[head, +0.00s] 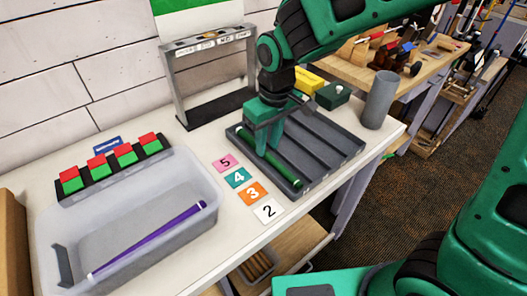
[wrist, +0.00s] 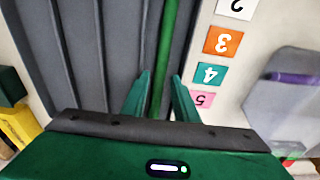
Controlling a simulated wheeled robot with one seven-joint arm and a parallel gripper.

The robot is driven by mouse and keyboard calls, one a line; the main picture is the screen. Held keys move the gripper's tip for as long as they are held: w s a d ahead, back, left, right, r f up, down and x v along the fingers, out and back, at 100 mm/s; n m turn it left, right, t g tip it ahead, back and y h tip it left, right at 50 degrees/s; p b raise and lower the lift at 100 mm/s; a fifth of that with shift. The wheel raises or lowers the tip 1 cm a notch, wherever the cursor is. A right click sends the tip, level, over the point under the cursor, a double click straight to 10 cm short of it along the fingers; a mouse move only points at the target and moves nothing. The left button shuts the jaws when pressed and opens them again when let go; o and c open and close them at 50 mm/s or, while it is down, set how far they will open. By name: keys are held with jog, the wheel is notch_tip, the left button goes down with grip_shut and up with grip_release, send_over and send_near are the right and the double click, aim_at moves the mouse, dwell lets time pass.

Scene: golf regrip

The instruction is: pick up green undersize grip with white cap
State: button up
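The green grip (head: 284,168) lies lengthwise in the leftmost channel of a dark grey tray (head: 345,146). A small pale tip shows at its near end in the head view. My gripper (head: 262,150) points down over the far part of the grip and hides some of it. In the wrist view the green grip (wrist: 167,50) runs between my two green fingertips (wrist: 162,85), with a gap on each side. The fingers are open. I cannot tell how far they sit above the channel floor. The other tray channels look empty.
Number cards (head: 253,193) lie left of the tray. A clear bin (head: 130,245) holds a purple grip (head: 150,239). Red and green blocks (head: 110,165) stand behind it. A grey frame (head: 176,85), a grey cylinder (head: 380,100) and a dark green box (head: 333,95) stand around the tray.

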jog(key=shift+w+f, duration=0.15)
jog(key=shift+f, duration=1.25)
jog(key=shift+c, duration=0.7)
grip_shut()
jog(key=shift+r, duration=0.2)
notch_tip(320, 180, up, 4)
jog(key=shift+r, duration=0.1)
jog(key=s+a+r, duration=0.6)
jog(key=s+a, duration=0.2)
jog(key=shift+a+r, duration=0.25)
jog(key=shift+a, duration=0.05)
jog(key=shift+r, duration=0.1)
